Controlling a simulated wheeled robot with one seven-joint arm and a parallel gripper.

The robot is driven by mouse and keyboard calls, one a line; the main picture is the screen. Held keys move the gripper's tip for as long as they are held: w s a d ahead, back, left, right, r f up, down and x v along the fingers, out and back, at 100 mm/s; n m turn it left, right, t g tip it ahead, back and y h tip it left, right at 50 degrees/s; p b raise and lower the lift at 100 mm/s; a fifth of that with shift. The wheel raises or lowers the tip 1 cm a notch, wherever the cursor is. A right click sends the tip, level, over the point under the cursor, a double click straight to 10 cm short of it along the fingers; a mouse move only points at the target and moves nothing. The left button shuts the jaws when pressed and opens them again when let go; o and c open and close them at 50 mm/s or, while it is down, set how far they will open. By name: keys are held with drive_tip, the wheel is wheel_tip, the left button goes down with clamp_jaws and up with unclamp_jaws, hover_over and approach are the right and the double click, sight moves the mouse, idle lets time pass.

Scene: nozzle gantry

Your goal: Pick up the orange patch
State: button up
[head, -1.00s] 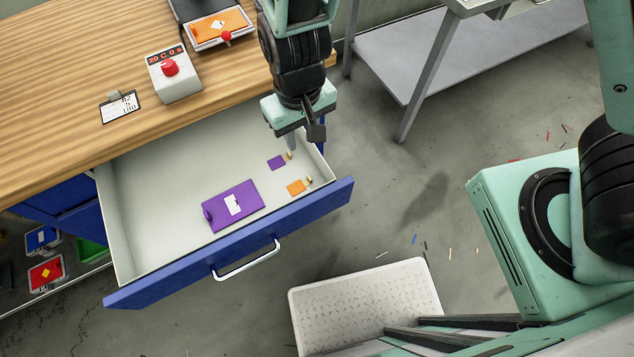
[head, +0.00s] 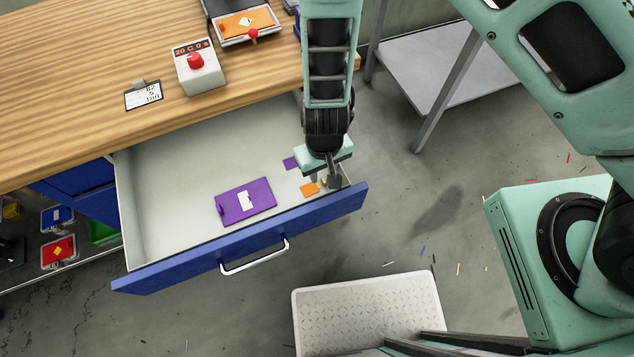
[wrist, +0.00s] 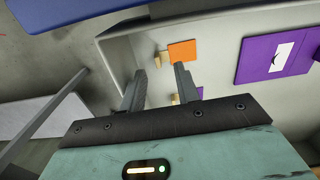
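The small square orange patch (head: 309,189) lies flat on the floor of the open drawer (head: 180,190), near its front right corner. In the wrist view the orange patch (wrist: 182,50) shows just beyond my fingertips, with a small tan piece beside it. My gripper (head: 333,182) hangs at the drawer's right end, just right of the patch in the head view. In the wrist view my gripper (wrist: 160,72) has its two fingers apart with nothing held between them. My gripper partly hides the drawer's right corner in the head view.
A small purple patch (head: 291,162) lies behind the orange one, and a larger purple plate (head: 246,201) lies to its left. The drawer's blue front (head: 330,212) and right wall are close to my gripper. The drawer's left part is clear.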

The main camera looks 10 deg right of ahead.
sight(323, 180)
drive_tip(key=shift+d+f, duration=0.15)
drive_tip(key=shift+f, duration=1.55)
clamp_jaws()
drive_tip(key=shift+r, duration=0.1)
